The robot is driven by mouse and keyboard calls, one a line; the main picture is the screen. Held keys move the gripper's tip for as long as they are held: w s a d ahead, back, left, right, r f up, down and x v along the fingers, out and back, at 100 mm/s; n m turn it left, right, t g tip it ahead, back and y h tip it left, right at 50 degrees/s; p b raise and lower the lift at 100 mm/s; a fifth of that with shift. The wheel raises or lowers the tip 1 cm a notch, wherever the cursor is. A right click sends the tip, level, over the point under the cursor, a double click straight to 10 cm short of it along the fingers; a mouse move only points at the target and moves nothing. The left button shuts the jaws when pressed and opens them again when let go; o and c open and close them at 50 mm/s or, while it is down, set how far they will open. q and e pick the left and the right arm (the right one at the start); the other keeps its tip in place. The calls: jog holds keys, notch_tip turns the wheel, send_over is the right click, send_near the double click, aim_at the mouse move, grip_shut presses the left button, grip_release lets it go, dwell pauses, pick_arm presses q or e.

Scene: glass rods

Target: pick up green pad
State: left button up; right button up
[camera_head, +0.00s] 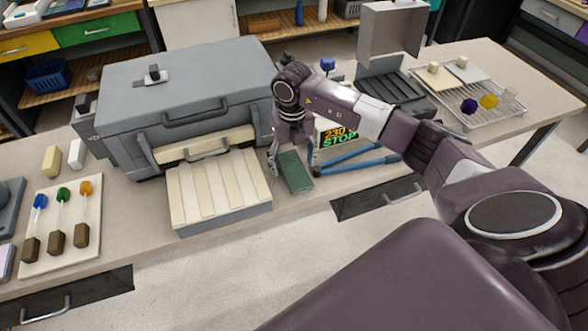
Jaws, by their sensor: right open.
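The green pad (295,172) is a small, flat, dark green block. It lies on the workbench to the right of the grey box's front tray. My right gripper (292,162) points down over the pad, with one finger at its left side and the other at its right side. The fingers are apart. I cannot tell whether they touch the pad. My left gripper does not show.
A large grey box (185,85) with a cream slotted tray (218,190) stands to the left. A display reading 230 STOP (339,134) and blue-handled pliers (358,164) are close on the right. A wire rack (500,115) is farther right. Glass rods lie on a cream board (62,236).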

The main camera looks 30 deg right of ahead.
aim_at(292, 165)
jog(key=shift+c, duration=1.3)
jog(key=c, duration=0.9)
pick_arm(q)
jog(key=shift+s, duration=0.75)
pick_arm(e)
jog(key=shift+c, duration=0.2)
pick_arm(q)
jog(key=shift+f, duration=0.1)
pick_arm(e)
jog(key=shift+r, duration=0.1)
